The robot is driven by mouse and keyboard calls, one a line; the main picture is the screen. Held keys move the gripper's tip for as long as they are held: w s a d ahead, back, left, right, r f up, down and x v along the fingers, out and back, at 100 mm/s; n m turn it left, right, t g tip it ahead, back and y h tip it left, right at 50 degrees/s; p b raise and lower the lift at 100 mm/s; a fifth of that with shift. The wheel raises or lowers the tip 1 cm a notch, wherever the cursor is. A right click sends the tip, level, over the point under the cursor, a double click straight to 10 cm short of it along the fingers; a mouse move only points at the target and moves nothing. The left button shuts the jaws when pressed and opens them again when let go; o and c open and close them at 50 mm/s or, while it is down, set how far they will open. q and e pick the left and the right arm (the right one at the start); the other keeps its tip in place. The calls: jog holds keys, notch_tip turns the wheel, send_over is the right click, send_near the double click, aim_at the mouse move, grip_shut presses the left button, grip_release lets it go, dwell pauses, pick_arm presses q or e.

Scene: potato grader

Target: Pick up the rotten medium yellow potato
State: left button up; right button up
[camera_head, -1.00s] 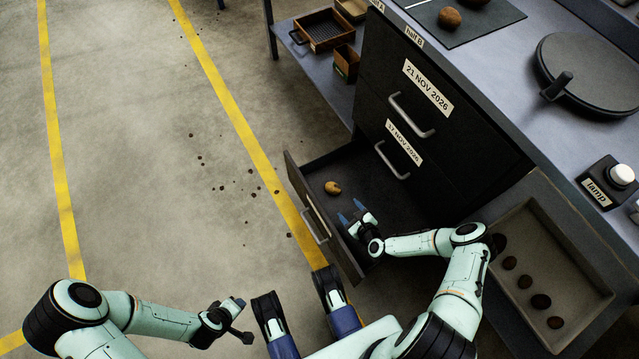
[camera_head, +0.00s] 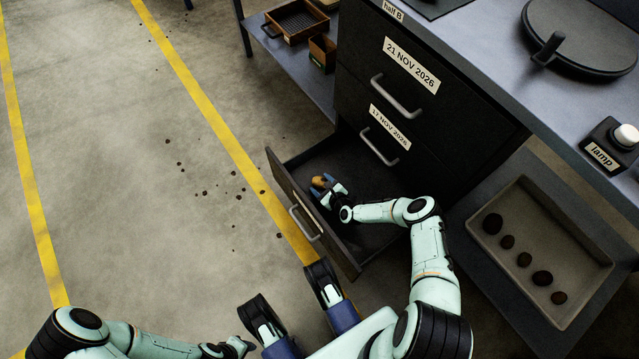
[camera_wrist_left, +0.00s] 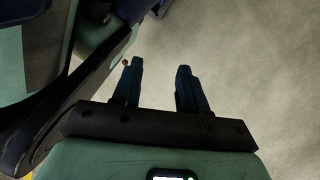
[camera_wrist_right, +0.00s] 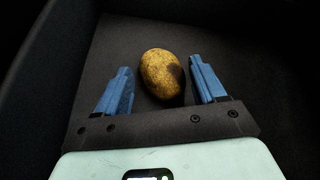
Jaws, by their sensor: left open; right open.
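A yellow potato (camera_wrist_right: 161,74) with a dark patch on its right side lies on the floor of the open drawer (camera_head: 357,263). It also shows in the head view (camera_head: 318,181). My right gripper (camera_wrist_right: 164,84) is open inside the drawer, with one blue finger on each side of the potato. The potato lies between the fingertips and reaches a little beyond them; a gap shows on the left side, a narrower one on the right. My left gripper (camera_wrist_left: 160,66) is open and empty above the bare floor, low in the head view.
Shut drawers (camera_head: 411,66) dated 21 NOV and 17 NOV 2026 stand above the open one. A tray (camera_head: 590,250) with several dark potatoes is at the right. A lamp button (camera_head: 626,136) and a round black plate (camera_head: 585,35) are on the bench.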

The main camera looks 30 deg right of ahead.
jog(key=shift+w+f, duration=0.2)
jog(key=shift+w, duration=0.2)
jog(key=shift+c, duration=0.4)
jog(key=c, duration=0.8)
jog(key=shift+r, duration=0.2)
